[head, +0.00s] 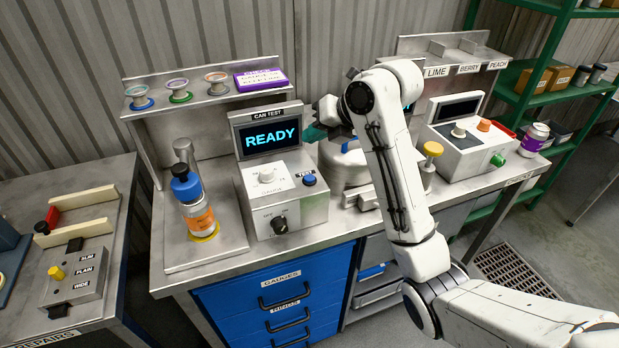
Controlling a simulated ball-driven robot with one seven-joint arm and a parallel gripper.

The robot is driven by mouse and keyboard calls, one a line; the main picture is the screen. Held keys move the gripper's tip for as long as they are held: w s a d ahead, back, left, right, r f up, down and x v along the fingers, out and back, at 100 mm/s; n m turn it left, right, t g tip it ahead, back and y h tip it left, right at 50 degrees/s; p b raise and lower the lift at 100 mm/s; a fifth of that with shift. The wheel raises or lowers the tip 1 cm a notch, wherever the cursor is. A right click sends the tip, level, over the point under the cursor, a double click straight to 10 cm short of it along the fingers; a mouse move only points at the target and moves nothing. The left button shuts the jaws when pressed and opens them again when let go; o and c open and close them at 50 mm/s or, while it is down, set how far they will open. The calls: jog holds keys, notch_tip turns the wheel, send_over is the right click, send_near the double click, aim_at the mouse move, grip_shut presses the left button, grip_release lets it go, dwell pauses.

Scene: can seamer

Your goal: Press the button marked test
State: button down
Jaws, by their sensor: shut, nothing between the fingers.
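The blue button marked TEST (309,180) sits on the sloped top of the grey can test box (285,210), right of a white gauge knob (266,174). A dark selector knob (279,225) is on the box's front. The screen (270,138) behind reads READY in cyan. My gripper (312,133) is at the screen's right edge, above and behind the button and apart from it in the picture. It is shut and empty. Its fingers are small here and partly hidden by my wrist.
An orange-labelled can (198,219) stands in a fixture left of the box.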

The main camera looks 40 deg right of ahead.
aim_at(313, 179)
jog(key=shift+f+b, duration=2.6)
jog(key=shift+f, duration=1.5)
jog(key=shift+f, duration=0.2)
jog(key=shift+f+b, duration=0.25)
jog(key=shift+b, duration=0.2)
jog(key=shift+f+b, duration=0.4)
jog(key=shift+r, duration=0.1)
jog(key=shift+r+p, duration=0.55)
jog(key=shift+r, duration=0.2)
jog(key=shift+r+p, duration=1.55)
jog(key=shift+r, duration=0.95)
